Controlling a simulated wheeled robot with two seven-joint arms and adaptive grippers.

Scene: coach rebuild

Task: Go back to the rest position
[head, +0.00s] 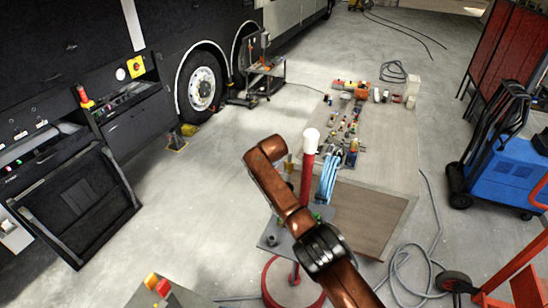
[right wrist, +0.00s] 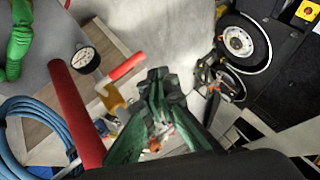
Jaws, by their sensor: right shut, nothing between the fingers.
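My right arm, brown with a black joint, comes in from the bottom right of the head view and bends in front of the stand. Its gripper cannot be made out there. In the right wrist view my right gripper (right wrist: 160,105) shows dark green fingers. They are shut with nothing held between them, above the floor and apart from the things around. My left gripper is in neither view.
A red post with a white top (head: 311,140) rises beside my right arm, next to a blue hose coil (head: 327,178). In the right wrist view a gauge (right wrist: 86,59) is close by. A coach (head: 90,45) stands left, a blue cart (head: 500,175) right.

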